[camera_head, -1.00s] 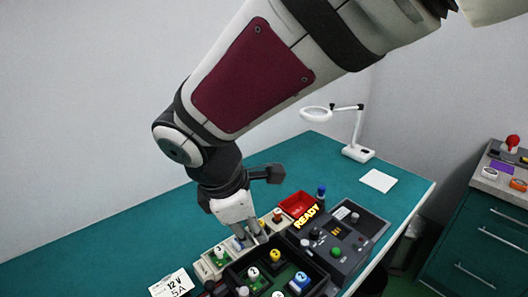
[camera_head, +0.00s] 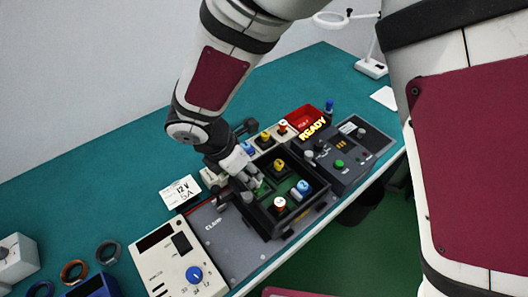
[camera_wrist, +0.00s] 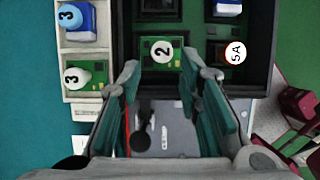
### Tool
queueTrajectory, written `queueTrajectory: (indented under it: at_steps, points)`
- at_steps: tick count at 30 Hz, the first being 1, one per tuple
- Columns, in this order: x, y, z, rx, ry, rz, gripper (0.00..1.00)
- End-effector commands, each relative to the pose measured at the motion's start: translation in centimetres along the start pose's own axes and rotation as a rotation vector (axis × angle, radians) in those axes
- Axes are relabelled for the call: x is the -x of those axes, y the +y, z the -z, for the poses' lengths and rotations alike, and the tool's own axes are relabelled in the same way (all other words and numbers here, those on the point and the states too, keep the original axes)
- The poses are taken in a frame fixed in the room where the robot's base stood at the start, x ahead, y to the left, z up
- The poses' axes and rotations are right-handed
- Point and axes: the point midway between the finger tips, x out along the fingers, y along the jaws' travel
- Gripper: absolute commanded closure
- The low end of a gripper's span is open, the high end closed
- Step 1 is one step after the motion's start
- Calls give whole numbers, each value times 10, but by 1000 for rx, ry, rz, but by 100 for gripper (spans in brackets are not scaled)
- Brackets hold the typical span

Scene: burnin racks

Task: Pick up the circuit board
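In the wrist view, one board (camera_wrist: 178,65) with a white knob marked 2 lies in a black tray (camera_wrist: 125,38), straight ahead of my gripper (camera_wrist: 161,72). My gripper's fingers are apart, on either side of the board's near part, with nothing held between them. I cannot tell whether they touch it. In the head view my gripper (camera_head: 252,186) is low at the left part of the black tray (camera_head: 268,222) and hides part of the board there.
A cream rack (camera_wrist: 88,99) with boards marked 3 stands beside the tray. In the head view a grey console (camera_head: 345,152) with a READY sign, a red bin (camera_head: 303,112), a 12V 5A card (camera_head: 180,192) and a cream meter box (camera_head: 166,262) surround it. Open teal bench lies behind.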

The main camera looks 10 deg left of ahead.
Motion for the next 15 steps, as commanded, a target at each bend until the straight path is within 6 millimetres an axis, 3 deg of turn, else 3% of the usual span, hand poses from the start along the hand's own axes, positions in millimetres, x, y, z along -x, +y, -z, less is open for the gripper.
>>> queueTrajectory:
  at_steps: [5,15]
  points:
    - [-10,-1,0,1,1,1,68]
    - [-53,-3,-1,0,1,1,68]
